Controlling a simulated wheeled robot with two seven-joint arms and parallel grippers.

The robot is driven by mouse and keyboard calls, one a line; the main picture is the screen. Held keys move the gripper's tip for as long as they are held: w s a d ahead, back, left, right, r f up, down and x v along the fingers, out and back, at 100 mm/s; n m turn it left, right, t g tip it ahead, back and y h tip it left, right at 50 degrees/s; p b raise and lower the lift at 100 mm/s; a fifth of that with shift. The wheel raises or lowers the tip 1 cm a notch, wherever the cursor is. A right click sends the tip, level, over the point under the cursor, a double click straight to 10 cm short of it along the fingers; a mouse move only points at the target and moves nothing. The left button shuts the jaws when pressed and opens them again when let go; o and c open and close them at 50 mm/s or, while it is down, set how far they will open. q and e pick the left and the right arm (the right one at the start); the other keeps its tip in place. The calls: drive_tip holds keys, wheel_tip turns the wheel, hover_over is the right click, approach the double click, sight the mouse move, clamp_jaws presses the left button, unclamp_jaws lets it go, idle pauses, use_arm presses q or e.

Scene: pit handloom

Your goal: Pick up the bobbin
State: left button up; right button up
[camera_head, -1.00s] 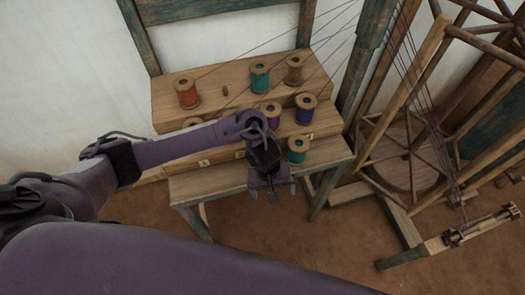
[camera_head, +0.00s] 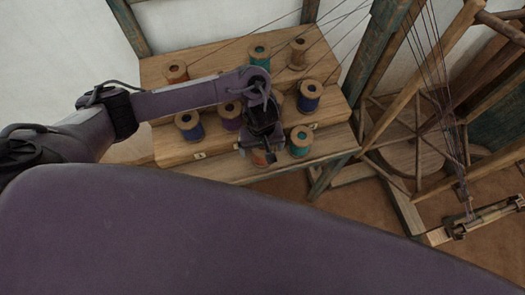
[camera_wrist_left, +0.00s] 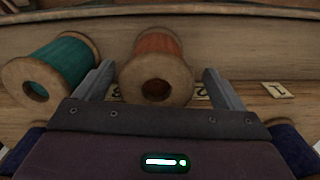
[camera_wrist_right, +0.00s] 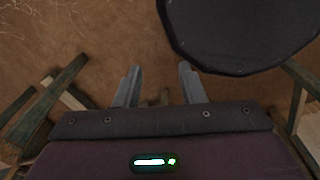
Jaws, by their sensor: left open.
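My left gripper (camera_head: 257,147) is open at the front of the bobbin rack, and its wrist hides part of the bobbins behind it. An orange bobbin (camera_head: 261,158) on the lowest step shows just below the gripper. In the left wrist view the orange bobbin (camera_wrist_left: 157,52) lies between and ahead of the two spread fingers (camera_wrist_left: 158,78), with its round wooden end facing the camera. A teal bobbin (camera_wrist_left: 60,66) is close beside the left finger there; it also shows in the head view (camera_head: 300,143). My right gripper (camera_wrist_right: 160,78) is open and empty over bare floor.
The stepped wooden rack (camera_head: 330,113) holds several other bobbins, including a navy one (camera_head: 308,97) and a purple one (camera_head: 230,117). Threads run up from the rack. A wooden wheel frame (camera_head: 420,115) stands to the right. A number tag (camera_wrist_left: 277,90) lies right of the gripper.

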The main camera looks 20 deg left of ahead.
use_arm(q)
drive_tip(key=f, duration=0.2)
drive_tip(key=shift+w+f, duration=0.25)
drive_tip(key=shift+f, duration=0.55)
drive_tip(key=c, duration=1.1)
use_arm(e)
drive_tip(key=shift+w+a+r, duration=0.1)
drive_tip(key=shift+w+a, duration=0.15)
drive_tip(key=shift+w, duration=0.25)
drive_tip(key=shift+w+a, duration=0.2)
drive_tip(key=shift+w, duration=0.3)
use_arm(q)
drive_tip(key=shift+r, duration=0.1)
use_arm(e)
drive_tip(key=shift+d, duration=0.1)
